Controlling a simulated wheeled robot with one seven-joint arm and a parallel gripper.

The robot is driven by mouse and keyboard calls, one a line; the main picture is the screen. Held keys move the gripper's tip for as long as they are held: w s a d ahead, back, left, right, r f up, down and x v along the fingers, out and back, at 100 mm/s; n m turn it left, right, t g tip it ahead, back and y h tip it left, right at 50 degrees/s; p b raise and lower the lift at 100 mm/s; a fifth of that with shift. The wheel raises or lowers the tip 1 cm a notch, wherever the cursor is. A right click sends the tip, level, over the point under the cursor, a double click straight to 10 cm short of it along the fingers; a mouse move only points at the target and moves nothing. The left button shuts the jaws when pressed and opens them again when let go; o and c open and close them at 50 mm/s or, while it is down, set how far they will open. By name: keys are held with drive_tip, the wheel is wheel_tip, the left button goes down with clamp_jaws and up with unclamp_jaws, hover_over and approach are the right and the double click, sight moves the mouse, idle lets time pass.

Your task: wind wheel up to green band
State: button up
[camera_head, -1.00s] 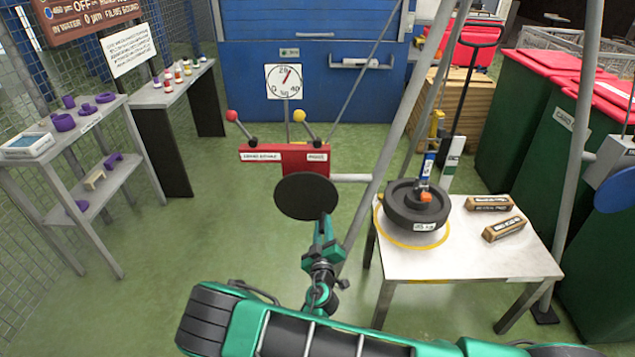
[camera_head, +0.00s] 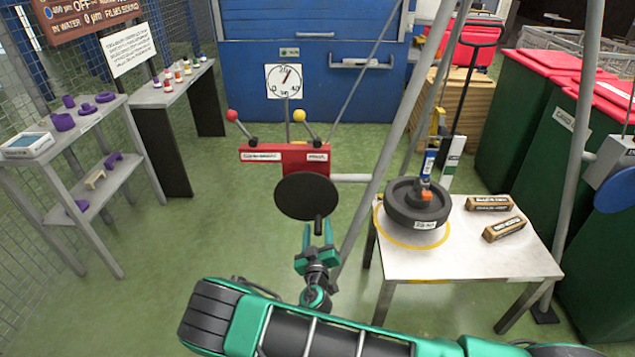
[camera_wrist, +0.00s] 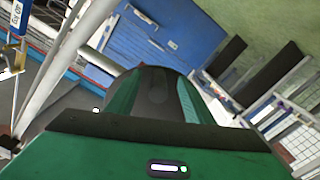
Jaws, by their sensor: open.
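A black crank disc (camera_head: 306,193) is on the front of a red winch box (camera_head: 262,160), with a dark handle (camera_head: 318,224) at its lower right edge. My gripper (camera_head: 317,236) is open below the disc, its fingertips on either side of the handle's lower end; I cannot tell whether they touch it. A black wheel-like weight (camera_head: 408,212) lies flat on the white table, inside a yellow ring. A blue-labelled hook (camera_head: 428,165) stands over it. A white post with a green band (camera_head: 452,160) stands behind.
A round dial (camera_head: 284,82) stands above the winch, its red needle just right of upright. Levers with red and yellow knobs top the winch box. Two boxes (camera_head: 488,203) lie on the table (camera_head: 470,255). A slanting grey pole (camera_head: 400,130) passes right of the winch.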

drive_tip(key=shift+s+r, duration=0.1)
drive_tip(key=shift+s, duration=3.85)
drive_tip(key=shift+a, duration=0.1)
drive_tip(key=n, duration=0.4)
drive_tip(key=shift+s, duration=0.15)
drive_tip(key=shift+w+n, duration=1.4)
drive_tip(key=shift+n, duration=3.95)
drive_tip(key=shift+w+n, duration=1.35)
drive_tip(key=shift+n, duration=3.95)
drive_tip(key=shift+w+n, duration=1.4)
drive_tip(key=shift+n, duration=3.95)
